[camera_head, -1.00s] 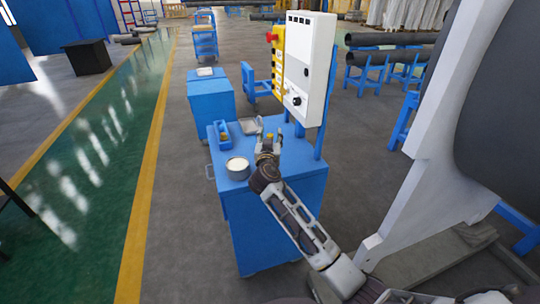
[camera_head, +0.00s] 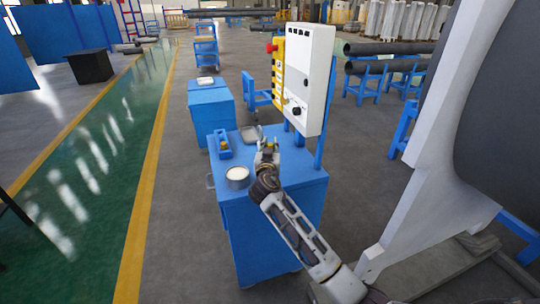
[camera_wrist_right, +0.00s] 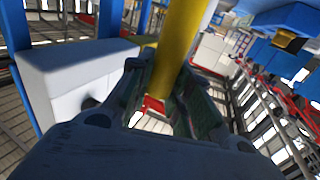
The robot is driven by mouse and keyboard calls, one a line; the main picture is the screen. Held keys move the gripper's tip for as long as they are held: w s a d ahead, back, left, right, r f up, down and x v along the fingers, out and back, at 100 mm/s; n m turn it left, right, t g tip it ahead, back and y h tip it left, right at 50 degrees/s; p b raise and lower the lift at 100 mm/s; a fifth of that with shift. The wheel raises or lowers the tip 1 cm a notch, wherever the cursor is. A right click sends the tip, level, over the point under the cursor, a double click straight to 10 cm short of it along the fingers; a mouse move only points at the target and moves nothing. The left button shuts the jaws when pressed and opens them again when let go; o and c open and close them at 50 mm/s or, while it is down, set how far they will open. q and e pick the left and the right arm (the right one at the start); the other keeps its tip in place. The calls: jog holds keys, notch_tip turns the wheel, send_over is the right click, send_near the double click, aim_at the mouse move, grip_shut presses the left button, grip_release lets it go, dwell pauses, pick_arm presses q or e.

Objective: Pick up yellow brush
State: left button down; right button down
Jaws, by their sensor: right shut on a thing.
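The yellow brush (camera_wrist_right: 180,42) shows in the right wrist view as a thick yellow handle running up from between the fingers. My right gripper (camera_wrist_right: 165,100) is shut on it. In the head view my right gripper (camera_head: 267,148) is over the blue cabinet's top, with a small bit of the yellow brush (camera_head: 270,142) showing between its fingers. The brush's far end is hidden, and I cannot tell whether it touches the cabinet top. My left gripper is not in view.
The blue cabinet (camera_head: 262,230) bears a round pale-topped tin (camera_head: 238,177), a blue holder (camera_head: 222,144) with a yellow item and a grey tray (camera_head: 251,133). A white control box (camera_head: 307,75) stands behind the gripper. A green walkway (camera_head: 80,170) lies left.

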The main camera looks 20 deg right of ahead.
notch_tip(320, 180, up, 9)
jog(key=shift+r+p, duration=0.15)
jog(key=shift+p, duration=0.15)
jog(key=shift+r, duration=0.35)
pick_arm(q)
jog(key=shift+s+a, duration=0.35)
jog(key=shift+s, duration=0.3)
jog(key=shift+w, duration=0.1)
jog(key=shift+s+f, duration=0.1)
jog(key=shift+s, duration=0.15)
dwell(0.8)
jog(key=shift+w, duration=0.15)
